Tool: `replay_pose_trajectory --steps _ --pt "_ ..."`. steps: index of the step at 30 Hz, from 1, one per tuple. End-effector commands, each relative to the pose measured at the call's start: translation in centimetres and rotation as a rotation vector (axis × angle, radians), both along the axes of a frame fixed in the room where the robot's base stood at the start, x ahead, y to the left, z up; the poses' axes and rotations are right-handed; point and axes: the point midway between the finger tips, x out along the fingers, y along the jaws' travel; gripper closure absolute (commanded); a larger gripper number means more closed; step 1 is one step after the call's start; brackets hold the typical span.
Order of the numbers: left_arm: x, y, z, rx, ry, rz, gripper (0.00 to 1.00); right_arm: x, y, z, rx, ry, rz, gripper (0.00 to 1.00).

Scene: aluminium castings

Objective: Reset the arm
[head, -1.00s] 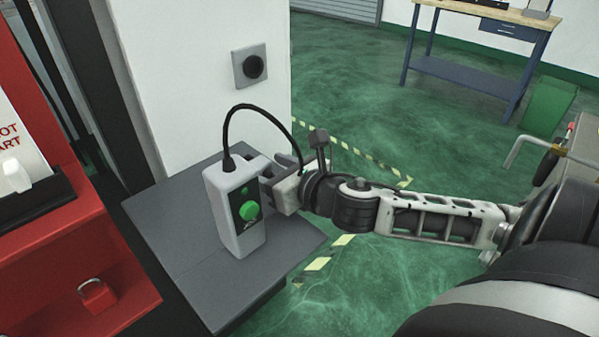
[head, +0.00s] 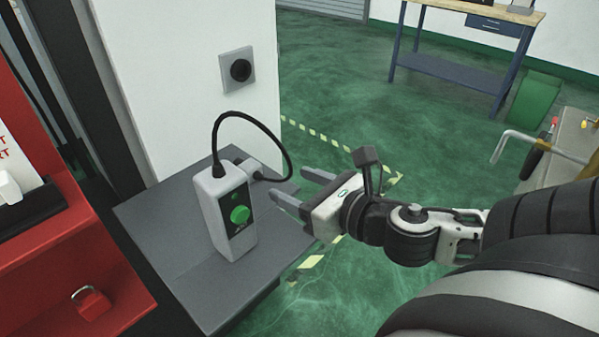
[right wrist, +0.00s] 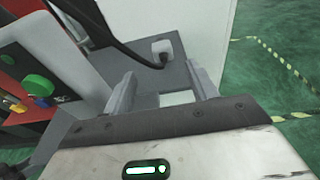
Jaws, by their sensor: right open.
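My right gripper (head: 288,190) is open and empty, to the right of a light grey box with a green button (head: 228,212). The box stands upright on a dark grey shelf (head: 182,285). A black cable (head: 262,126) arcs from the top of the box to a white plug (head: 247,168) just behind it. In the right wrist view, the open fingers (right wrist: 162,92) have nothing between them, and the plug (right wrist: 161,47) shows beyond them. The box (right wrist: 50,60) is at the left of that view. My left gripper is not in view.
A grey wall socket (head: 238,69) is on the white wall behind the shelf. A red cabinet (head: 110,290) with a red padlock (head: 92,303) is at the left. A workbench (head: 465,45) and green bin (head: 536,100) stand far back. Open green floor lies between.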

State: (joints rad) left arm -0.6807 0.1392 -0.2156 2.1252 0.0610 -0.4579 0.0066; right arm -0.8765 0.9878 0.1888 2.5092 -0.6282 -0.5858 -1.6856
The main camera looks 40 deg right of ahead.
Motion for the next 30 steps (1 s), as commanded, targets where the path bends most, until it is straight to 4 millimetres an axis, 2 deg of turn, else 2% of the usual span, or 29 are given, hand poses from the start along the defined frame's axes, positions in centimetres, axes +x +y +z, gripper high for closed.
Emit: replay_pose_trajectory --steps 14,17,20,23,24,27,30 --pt "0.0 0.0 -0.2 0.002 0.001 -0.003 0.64 0.0 0.0 0.0 0.001 0.0 0.0 0.42" --pt "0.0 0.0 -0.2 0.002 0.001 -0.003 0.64 -0.1 -0.6 -0.4 0.065 0.014 -0.05 0.42" --pt "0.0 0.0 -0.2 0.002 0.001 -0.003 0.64 -0.6 -2.3 -1.8 0.301 0.057 -0.225 0.42" --pt "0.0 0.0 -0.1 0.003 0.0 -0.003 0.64 -2.3 -4.2 -5.0 0.719 0.113 -0.53 0.42" --pt "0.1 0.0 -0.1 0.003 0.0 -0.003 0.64 -3.2 -4.5 -6.6 0.908 0.133 -0.666 0.42" --pt "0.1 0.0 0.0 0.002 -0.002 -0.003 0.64 -5.4 -3.7 -10.1 1.299 0.168 -0.963 0.42" --pt "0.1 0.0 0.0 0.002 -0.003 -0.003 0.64 -7.0 -2.1 -12.4 1.564 0.185 -1.183 0.42"
